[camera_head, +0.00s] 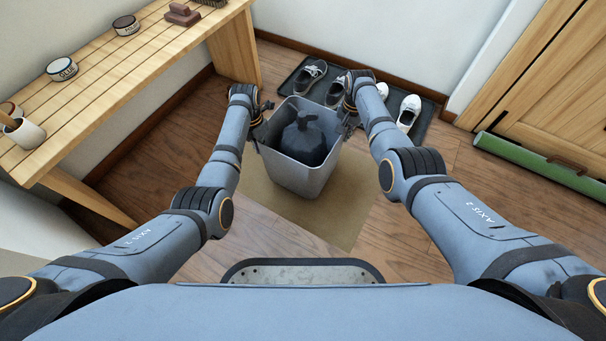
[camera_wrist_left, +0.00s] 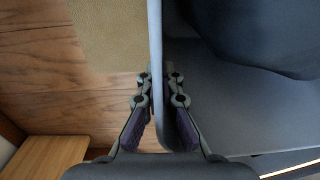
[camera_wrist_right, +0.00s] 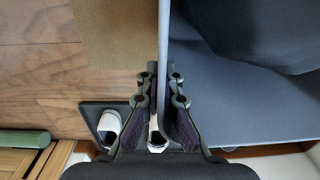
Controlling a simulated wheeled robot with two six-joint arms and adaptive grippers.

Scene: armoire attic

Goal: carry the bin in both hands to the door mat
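The grey bin (camera_head: 293,174) is upright in the middle of the head view, with a dark tied bag (camera_head: 303,140) inside. The tan door mat (camera_head: 335,212) lies on the floor under and around the bin; I cannot tell whether the bin's base touches it. My left gripper (camera_head: 257,137) has its fingers pinched on both sides of the bin's left rim, as the left wrist view (camera_wrist_left: 158,78) shows. My right gripper (camera_head: 345,127) has its fingers on both sides of the right rim, as the right wrist view (camera_wrist_right: 162,72) shows.
A dark shoe tray (camera_head: 432,112) with several shoes stands against the back wall, just behind the bin. A slatted wooden bench (camera_head: 95,75) with tins is on the left. A green roll (camera_head: 535,163) lies by the wooden door at right. Floor nearer me is clear.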

